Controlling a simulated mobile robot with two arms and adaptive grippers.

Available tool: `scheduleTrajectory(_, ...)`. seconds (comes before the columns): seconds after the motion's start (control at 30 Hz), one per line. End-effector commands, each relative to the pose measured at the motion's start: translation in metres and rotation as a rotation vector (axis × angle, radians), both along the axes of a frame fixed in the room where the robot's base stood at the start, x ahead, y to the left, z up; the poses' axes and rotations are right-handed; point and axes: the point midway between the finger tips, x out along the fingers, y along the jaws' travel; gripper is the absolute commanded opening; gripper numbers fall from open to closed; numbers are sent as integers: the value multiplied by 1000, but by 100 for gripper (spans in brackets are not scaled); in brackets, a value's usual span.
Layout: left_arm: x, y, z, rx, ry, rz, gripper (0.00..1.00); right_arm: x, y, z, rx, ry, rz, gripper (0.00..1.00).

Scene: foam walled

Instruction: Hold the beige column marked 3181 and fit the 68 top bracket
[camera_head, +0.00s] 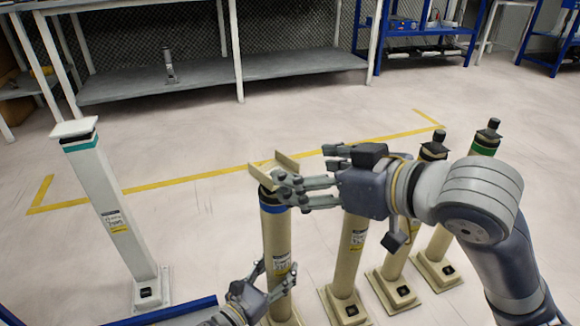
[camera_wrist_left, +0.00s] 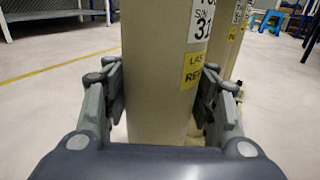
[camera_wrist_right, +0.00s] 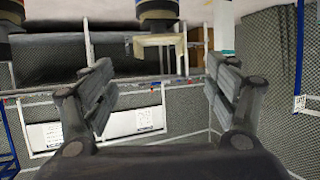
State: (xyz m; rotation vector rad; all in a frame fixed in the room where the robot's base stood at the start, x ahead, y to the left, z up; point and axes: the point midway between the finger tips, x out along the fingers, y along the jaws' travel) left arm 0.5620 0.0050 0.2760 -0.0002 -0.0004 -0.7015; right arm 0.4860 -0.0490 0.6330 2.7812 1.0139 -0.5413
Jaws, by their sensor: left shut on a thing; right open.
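The beige column (camera_head: 276,240) with a blue band stands upright. In the left wrist view its label (camera_wrist_left: 202,22) shows a partly cut-off "31". My left gripper (camera_head: 275,270) is shut around its lower part, a finger on each side. The beige angled bracket (camera_head: 262,172) is at the column's top. In the right wrist view the bracket (camera_wrist_right: 160,42) appears inverted against the column's dark cap; I cannot tell whether it is fully seated. Its marking is not readable. My right gripper (camera_head: 300,168) is open beside the column top, fingers apart and empty.
Several more beige columns, including a near one (camera_head: 350,250), stand close on the right, partly behind my right arm. Yellow floor tape (camera_head: 200,177) crosses behind; grey shelving (camera_head: 210,75) is farther back.

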Motion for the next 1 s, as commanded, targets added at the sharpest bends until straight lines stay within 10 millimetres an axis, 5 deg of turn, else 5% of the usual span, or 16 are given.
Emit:
scheduleTrajectory(0.23, -1, 0, -1, 1, 2, -2, 0, -17, -15, 9, 0, -1, -1, 80)
scheduleTrajectory(0.63, -1, 0, -1, 1, 2, -1, 0, -18, -15, 10, 1, 1, 1, 80)
scheduleTrajectory(0.67, -1, 0, -1, 1, 2, -1, 54, -18, -16, 10, 1, 1, 1, 80)
scheduleTrajectory(0.7, -1, 0, -1, 1, 2, -1, 63, -18, -15, 10, 1, 1, 0, 80)
scheduleTrajectory(0.77, -1, 0, -1, 1, 2, -1, 76, -18, -15, 10, 1, 0, 0, 80)
scheduleTrajectory(1.0, 0, 0, 0, 0, 0, -1, 76, -18, -15, 10, 1, 1, 0, 80)
